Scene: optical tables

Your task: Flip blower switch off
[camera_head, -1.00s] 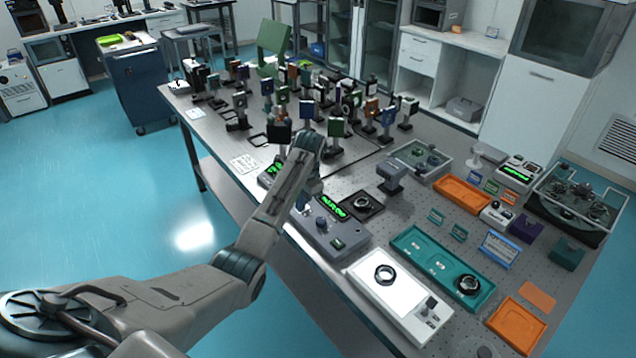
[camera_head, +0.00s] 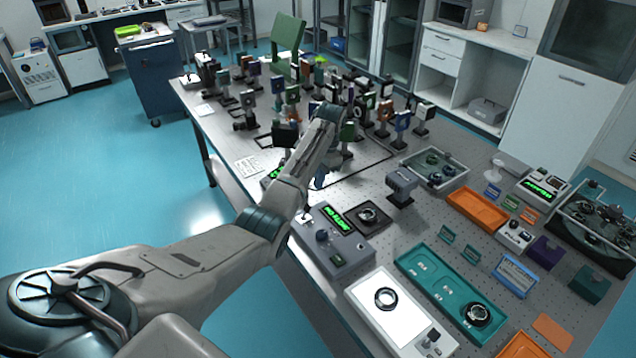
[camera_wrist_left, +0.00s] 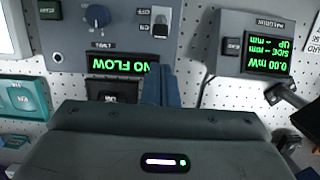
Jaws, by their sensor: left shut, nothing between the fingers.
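The grey blower box (camera_head: 352,258) stands at the table's near edge, with a blue knob and a green display (camera_head: 338,220) reading NO FLOW. In the left wrist view the box (camera_wrist_left: 72,32) fills the top left, its display (camera_wrist_left: 122,66) reading NO FLOW upside down. A small metal toggle switch (camera_wrist_left: 160,30) is on its panel; the switch (camera_head: 305,216) also shows in the head view. My left gripper (camera_head: 318,183) is shut and empty, above and beyond the switch. In the wrist view its blue fingertips (camera_wrist_left: 164,76) are just below the switch, apparently not touching it.
A meter (camera_wrist_left: 262,45) reading 0.00 mW stands beside the blower box. A dark square mount with a ring (camera_head: 368,215) sits behind the box. A white lit panel (camera_head: 383,305) and a teal tray (camera_head: 425,268) lie to the right. Several optics posts crowd the far table.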

